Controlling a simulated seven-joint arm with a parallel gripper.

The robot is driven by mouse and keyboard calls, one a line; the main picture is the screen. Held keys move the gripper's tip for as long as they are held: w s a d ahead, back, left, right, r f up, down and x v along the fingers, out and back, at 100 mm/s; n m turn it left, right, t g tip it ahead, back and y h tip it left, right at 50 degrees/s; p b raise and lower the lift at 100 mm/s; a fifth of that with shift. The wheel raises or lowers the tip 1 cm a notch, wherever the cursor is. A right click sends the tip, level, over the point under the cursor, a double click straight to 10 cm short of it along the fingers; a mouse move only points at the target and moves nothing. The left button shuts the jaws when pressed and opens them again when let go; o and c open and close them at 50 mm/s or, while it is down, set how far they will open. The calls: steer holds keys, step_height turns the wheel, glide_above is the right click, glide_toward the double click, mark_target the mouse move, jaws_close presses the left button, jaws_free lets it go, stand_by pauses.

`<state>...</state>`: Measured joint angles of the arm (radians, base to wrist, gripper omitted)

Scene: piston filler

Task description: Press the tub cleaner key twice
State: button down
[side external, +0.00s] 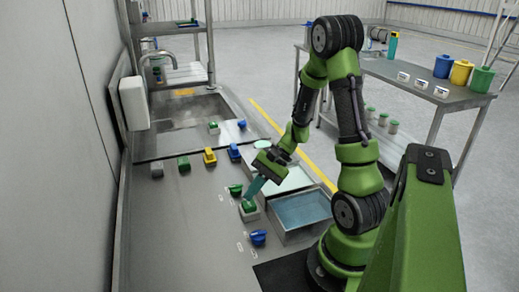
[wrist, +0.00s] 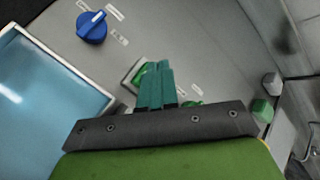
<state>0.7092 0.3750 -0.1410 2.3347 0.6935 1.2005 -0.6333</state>
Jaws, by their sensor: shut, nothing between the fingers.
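A green key (side external: 249,206) on a pale square base sits on the grey panel. It also shows in the wrist view (wrist: 142,75), partly hidden behind my fingertips. The labels are too small to read, so I cannot tell for sure whether it is the tub cleaner key. My gripper (side external: 251,197) has its teal fingers shut and empty, pointing down at the green key. In the wrist view the fingertips (wrist: 157,66) overlap the key's right side. Whether they touch it or hover just above is not clear.
A green knob (side external: 236,190) and a blue knob (side external: 258,238) stand close by. A tray of blue liquid (side external: 300,213) lies to the right. Grey (side external: 156,170), green (side external: 183,163), yellow (side external: 210,156) and blue (side external: 234,152) controls line the panel behind. The panel's left part is clear.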

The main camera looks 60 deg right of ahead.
mark_target(252, 202)
steer(key=shift+r, duration=0.15)
steer(key=shift+r, duration=2.45)
stand_by(0.8)
step_height(252, 202, up, 4)
steer(key=shift+f, duration=0.1)
steer(key=shift+f, duration=0.1)
steer(key=shift+f, duration=4.35)
steer(key=shift+f, duration=0.4)
